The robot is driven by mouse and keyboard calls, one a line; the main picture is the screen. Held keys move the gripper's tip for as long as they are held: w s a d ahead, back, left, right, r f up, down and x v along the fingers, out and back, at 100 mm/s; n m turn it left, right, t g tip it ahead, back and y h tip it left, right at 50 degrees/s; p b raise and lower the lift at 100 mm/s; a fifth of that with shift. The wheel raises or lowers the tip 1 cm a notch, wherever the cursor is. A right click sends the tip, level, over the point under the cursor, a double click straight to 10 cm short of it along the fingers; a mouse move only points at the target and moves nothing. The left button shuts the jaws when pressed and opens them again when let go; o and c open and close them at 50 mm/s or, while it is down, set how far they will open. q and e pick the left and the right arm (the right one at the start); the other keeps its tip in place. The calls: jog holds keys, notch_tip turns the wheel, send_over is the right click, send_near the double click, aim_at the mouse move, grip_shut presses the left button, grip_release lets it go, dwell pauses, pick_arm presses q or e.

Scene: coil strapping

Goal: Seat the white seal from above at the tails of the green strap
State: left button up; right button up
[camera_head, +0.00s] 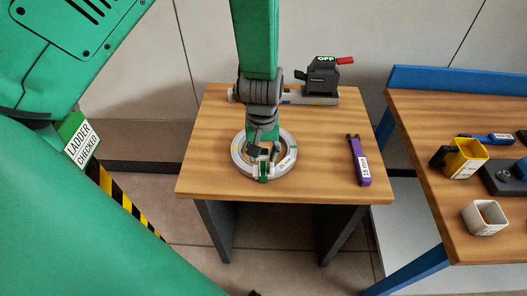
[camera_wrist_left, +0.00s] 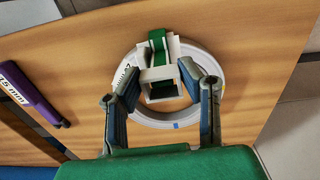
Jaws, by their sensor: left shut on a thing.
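The pale ring-shaped coil (camera_head: 239,163) lies flat on the wooden table. The green strap (camera_wrist_left: 157,42) wraps over its rim, and more green shows inside the white seal. The white seal (camera_wrist_left: 159,74) is an open, box-like piece over the strap at the coil's inner side. My left gripper (camera_head: 263,153) points down over the coil. In the left wrist view its two fingers close on the seal from both sides. I cannot tell whether the seal touches the strap tails or sits just above them. My right gripper is not in view.
A purple tool (camera_head: 359,160) lies to the right of the coil. A grey device with a black head and red lever (camera_head: 345,61) stands at the table's back. A second table (camera_head: 420,127) holds a yellow cup (camera_head: 465,158) and a white cup (camera_head: 484,218).

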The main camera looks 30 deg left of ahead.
aim_at(263, 159)
pick_arm(q)
jog(key=shift+f+b, duration=0.45)
jog(key=shift+f, duration=0.6)
jog(key=shift+f, duration=0.15)
jog(key=o, duration=1)
notch_tip(263, 159, up, 12)
jog(key=shift+w, duration=0.1)
jog(key=shift+f, duration=0.15)
